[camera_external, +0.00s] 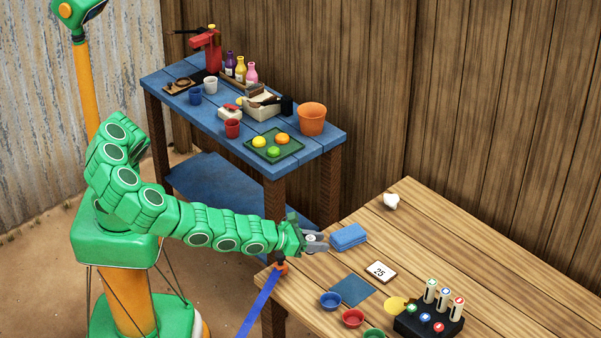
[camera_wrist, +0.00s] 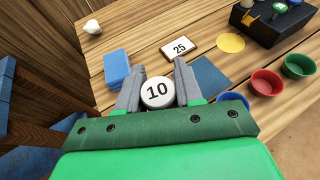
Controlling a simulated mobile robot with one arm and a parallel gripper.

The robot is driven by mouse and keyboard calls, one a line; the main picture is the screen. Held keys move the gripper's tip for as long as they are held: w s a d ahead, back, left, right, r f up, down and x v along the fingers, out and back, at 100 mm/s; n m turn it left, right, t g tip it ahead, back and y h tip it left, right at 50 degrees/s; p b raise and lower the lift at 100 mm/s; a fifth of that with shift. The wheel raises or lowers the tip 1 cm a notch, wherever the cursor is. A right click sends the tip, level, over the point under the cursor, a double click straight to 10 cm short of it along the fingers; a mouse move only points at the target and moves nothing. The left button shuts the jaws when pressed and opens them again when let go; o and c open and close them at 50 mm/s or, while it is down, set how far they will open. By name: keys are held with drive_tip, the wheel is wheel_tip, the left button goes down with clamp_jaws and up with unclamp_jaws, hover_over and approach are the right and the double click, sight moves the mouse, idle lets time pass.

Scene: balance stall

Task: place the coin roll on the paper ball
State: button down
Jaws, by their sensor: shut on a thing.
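The coin roll (camera_wrist: 157,93) shows its round white end marked "10" in the wrist view. My gripper (camera_wrist: 157,84) is shut on it, with one grey finger on each side. In the external view my gripper (camera_external: 314,241) is at the near left edge of the wooden table, and the roll is mostly hidden by the fingers. The paper ball (camera_external: 391,201) is a small white crumpled lump near the table's far left corner, apart from my gripper. It also shows at the upper left of the wrist view (camera_wrist: 93,26).
A blue block (camera_external: 348,237) lies just beyond my gripper, on the side toward the paper ball. A "25" card (camera_external: 381,271), a blue square (camera_external: 352,290), coloured bowls (camera_external: 330,301) and a black rack (camera_external: 429,323) stand nearer the front. The table around the ball is clear.

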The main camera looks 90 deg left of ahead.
drive_tip(key=shift+s+a+r, duration=0.15)
drive_tip(key=shift+s+r, duration=0.15)
drive_tip(key=shift+s, duration=0.3)
drive_tip(key=shift+s+a+r, duration=0.15)
drive_tip(key=shift+s+r, duration=0.1)
drive_tip(key=shift+s, duration=0.35)
